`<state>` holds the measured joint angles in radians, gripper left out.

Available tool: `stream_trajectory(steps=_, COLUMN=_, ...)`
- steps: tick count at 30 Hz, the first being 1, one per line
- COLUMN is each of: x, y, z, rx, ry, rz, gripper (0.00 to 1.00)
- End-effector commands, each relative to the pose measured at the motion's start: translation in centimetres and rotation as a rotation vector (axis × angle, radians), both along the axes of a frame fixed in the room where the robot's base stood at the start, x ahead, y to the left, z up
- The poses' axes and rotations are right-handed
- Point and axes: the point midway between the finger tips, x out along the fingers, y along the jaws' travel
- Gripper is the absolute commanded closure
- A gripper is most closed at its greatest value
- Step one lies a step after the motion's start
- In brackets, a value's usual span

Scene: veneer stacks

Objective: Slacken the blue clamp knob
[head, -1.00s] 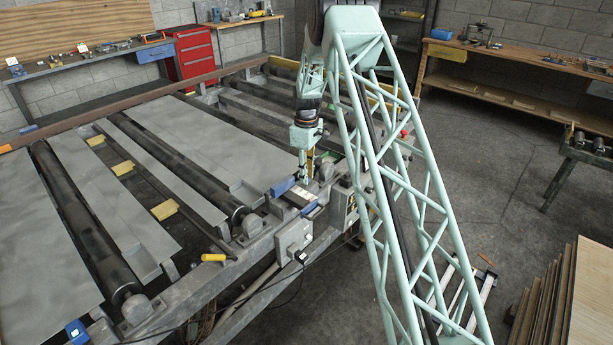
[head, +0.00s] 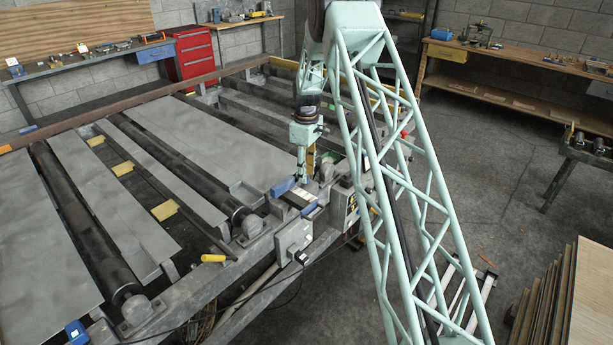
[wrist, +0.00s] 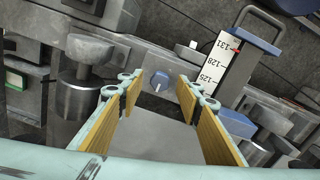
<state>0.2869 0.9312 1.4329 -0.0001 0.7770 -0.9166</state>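The blue clamp knob (wrist: 160,81) shows in the wrist view as a small round blue knob with a pale mark on its face. It sits on a dark grey part of the machine. My gripper (wrist: 158,88) is open, with one tan-padded finger on each side of the picture. The knob appears between the fingertips, slightly beyond them, and I see no contact. In the head view my gripper (head: 305,178) points down at the near edge of the roller frame. I cannot make out the knob there.
A white number scale (wrist: 219,62) with a blue-ended handle (wrist: 260,38) stands right of the knob. A metal cylinder (wrist: 80,95) is to the left. Rollers (head: 75,220) and a grey control box (head: 293,238) are nearby. Open floor (head: 480,170) lies to the right.

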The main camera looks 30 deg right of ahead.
Motion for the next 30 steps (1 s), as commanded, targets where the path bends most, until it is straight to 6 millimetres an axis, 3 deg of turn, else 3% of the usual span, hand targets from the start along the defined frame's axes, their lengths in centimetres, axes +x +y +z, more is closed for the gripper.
stream_trajectory(steps=18, x=0.0, y=0.0, z=8.4, rx=0.0, ry=-0.001, rz=0.0, gripper=0.68)
stream_trajectory(steps=30, x=0.0, y=0.0, z=10.4, rx=0.0, ry=0.0, rz=0.0, gripper=0.68)
